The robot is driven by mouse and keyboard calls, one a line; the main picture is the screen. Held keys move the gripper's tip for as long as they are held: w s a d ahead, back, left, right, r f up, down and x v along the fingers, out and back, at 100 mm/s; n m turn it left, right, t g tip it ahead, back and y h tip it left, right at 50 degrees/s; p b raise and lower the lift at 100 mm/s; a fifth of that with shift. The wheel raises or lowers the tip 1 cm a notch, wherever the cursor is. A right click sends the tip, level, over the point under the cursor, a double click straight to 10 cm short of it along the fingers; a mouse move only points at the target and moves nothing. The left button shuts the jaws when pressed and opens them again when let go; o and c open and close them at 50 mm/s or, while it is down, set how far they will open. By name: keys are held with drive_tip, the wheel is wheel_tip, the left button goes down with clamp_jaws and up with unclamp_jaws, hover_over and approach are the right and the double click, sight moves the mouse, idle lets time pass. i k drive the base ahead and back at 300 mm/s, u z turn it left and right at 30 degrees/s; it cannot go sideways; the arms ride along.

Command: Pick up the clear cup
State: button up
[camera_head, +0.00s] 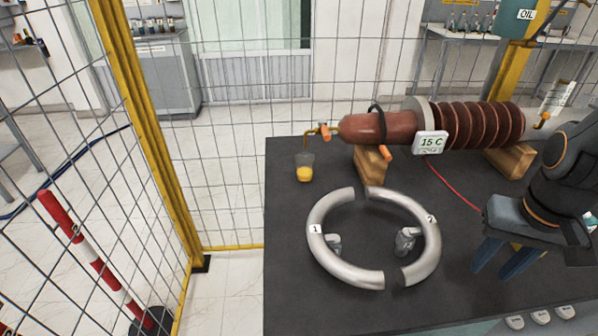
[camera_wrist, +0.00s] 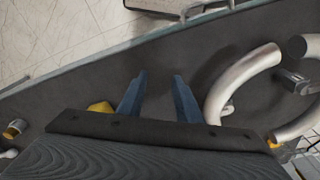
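The clear cup (camera_head: 305,167) stands upright on the dark table (camera_head: 290,250) near its left edge in the head view. It holds yellow-orange liquid and sits below a small brass spout (camera_head: 322,130). My gripper (camera_head: 504,264) is at the right of the head view, far from the cup, with the metal half-rings between them. Its two blue fingers are apart with nothing between them, and the wrist view (camera_wrist: 160,78) shows the same. I cannot make out the cup with certainty in the wrist view.
Two silver half-rings, marked 1 (camera_head: 325,240) and 2 (camera_head: 425,235), lie mid-table. A red cable (camera_head: 452,190) crosses the right side.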

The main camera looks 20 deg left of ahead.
sight(305, 162)
drive_tip(key=k, duration=0.95)
drive_tip(key=z, duration=0.8)
drive_tip(key=i, duration=0.8)
drive_tip(key=u, duration=1.25)
drive_tip(key=i, duration=0.5)
